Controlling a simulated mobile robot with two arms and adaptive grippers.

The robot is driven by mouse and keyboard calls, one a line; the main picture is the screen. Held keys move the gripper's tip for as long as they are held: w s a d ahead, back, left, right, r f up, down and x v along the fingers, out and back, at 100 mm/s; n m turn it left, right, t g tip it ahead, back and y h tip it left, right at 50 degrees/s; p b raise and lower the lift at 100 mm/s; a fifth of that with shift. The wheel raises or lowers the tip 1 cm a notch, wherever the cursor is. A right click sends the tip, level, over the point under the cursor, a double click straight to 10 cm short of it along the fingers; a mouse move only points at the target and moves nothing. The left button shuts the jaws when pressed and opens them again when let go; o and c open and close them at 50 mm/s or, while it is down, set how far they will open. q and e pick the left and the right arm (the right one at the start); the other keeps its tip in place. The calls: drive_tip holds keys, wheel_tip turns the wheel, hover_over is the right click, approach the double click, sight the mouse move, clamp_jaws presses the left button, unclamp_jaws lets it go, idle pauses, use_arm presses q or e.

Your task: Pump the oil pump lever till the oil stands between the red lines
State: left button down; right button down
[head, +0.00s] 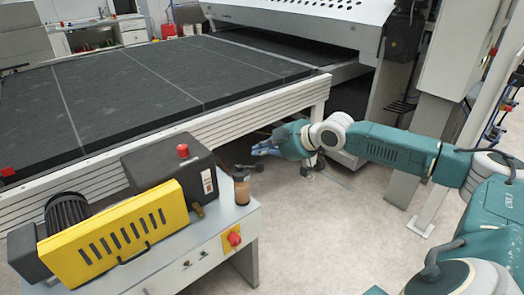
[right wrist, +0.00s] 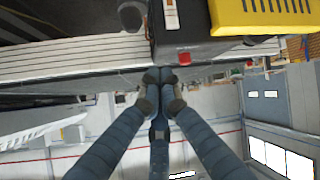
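The oil pump stands at the right end of the grey machine cabinet in the head view. It has a small brown-amber oil reservoir (head: 242,190) with a dark cap and a short dark lever (head: 246,169) on top. The red lines and oil level are too small to read. My left gripper is out of view.
A black box (head: 172,165) with a red knob and a yellow vented cover (head: 112,232) stand left of the pump. A red-yellow switch (head: 232,239) is on the cabinet front. The conveyor's white side rail (head: 270,108) runs behind. Floor right of the cabinet is clear.

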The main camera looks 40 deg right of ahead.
drive_tip(key=p+x, duration=0.2)
drive_tip(key=x, duration=0.6)
drive_tip(key=s+d+f, duration=0.1)
drive_tip(key=s+d+f+p, duration=0.1)
drive_tip(key=shift+s, duration=0.4)
